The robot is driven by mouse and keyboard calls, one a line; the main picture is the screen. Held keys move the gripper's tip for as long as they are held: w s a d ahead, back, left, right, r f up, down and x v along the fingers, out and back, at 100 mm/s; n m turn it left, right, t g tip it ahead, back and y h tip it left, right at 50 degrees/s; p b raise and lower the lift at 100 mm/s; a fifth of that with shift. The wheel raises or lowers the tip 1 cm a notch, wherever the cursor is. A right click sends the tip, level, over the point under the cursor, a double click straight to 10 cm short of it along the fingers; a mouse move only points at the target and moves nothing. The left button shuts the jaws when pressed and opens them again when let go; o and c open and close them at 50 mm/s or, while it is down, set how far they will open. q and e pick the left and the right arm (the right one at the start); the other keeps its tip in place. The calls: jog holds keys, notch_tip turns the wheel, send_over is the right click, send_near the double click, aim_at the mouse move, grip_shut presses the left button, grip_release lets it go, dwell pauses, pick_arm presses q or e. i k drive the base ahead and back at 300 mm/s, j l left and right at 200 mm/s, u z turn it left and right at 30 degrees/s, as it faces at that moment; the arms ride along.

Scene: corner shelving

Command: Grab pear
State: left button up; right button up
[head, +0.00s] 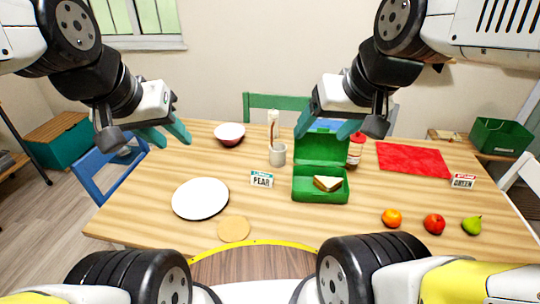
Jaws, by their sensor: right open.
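A green pear (472,226) lies on the wooden table (150,190) near its right front edge, to the right of a red apple (434,224) and an orange (392,218). A small card with the word PEAR (262,179) stands near the table's middle. My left gripper (168,136) is raised at the left, over the table's far left edge; its green fingers are spread and hold nothing visible. My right gripper (335,122) is raised above the open green box, far from the pear; it is open, and its fingers are partly hidden by its own body.
The open green lunch box (320,196) holds a sandwich (327,183). A white plate (200,198), a bowl (230,134), a utensil cup (277,153), a jar (355,150) and a red cloth (413,160) are on the table. A second card (463,181) stands behind the pear.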

aim_at(472, 225)
jog(key=z, duration=1.9)
